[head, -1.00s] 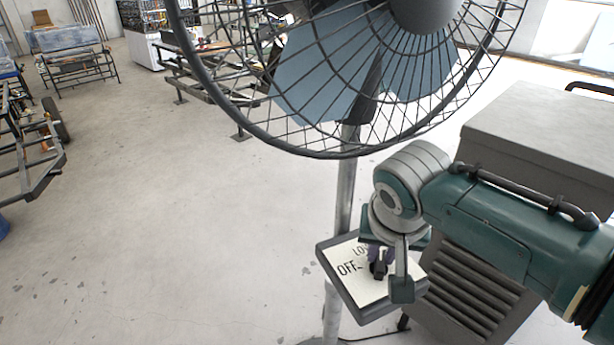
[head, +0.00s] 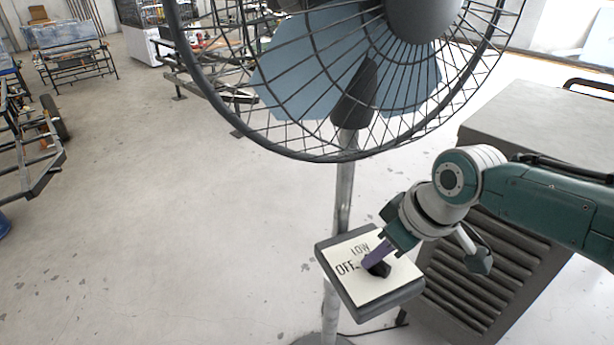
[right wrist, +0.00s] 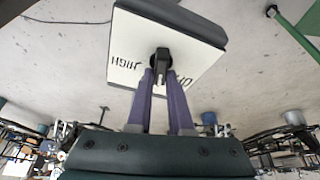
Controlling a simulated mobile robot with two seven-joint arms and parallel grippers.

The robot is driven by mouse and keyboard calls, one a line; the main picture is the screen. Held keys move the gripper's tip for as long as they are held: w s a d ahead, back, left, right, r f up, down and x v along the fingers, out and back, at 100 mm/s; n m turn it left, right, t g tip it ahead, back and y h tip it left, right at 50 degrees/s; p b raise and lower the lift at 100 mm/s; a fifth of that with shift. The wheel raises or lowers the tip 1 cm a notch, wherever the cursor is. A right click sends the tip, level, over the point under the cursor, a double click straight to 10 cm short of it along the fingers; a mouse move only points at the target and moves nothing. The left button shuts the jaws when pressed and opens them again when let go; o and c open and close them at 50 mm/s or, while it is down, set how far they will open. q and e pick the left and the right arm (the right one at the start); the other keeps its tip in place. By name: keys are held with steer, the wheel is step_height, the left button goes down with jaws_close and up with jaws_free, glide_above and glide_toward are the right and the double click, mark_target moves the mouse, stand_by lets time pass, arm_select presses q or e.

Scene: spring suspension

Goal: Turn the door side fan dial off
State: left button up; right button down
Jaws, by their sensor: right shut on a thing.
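The fan dial is a black knob (head: 378,269) on a cream panel (head: 372,293) in a dark frame on the fan's pole. In the head view the panel reads OFF at its left and LOW at its top. In the right wrist view the knob (right wrist: 160,62) stands between the purple fingertips, with HIGH to its left and OFF partly covered at its right. My right gripper (head: 376,257) comes from the upper right and is shut on the knob. The knob's exact pointing direction is hard to tell. My left gripper is not in view.
The large caged fan (head: 345,75) is right above the panel, on a grey pole (head: 344,190). A grey slatted cabinet (head: 540,125) stands close at the right, below my right arm. A cable lies on the floor by the pole.

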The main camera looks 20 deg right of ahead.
steer(key=n+b, duration=0.1)
steer(key=n+y+b, duration=0.1)
steer(key=n, duration=0.1)
steer(key=n+g+b, duration=0.1)
steer(key=shift+f, duration=0.25)
steer(key=n+g+y+b, duration=0.1)
steer(key=n+b, duration=0.2)
steer(key=shift+r+n+b, duration=0.2)
steer(key=shift+n+b, duration=0.35)
steer(key=shift+n, duration=0.15)
steer(key=shift+s, duration=0.1)
steer(key=c, duration=0.8)
jaws_free()
steer(key=shift+r, duration=0.1)
steer(key=p+v, duration=0.1)
steer(key=v, duration=0.8)
steer(key=shift+d+r, duration=0.25)
steer(key=shift+r, duration=0.1)
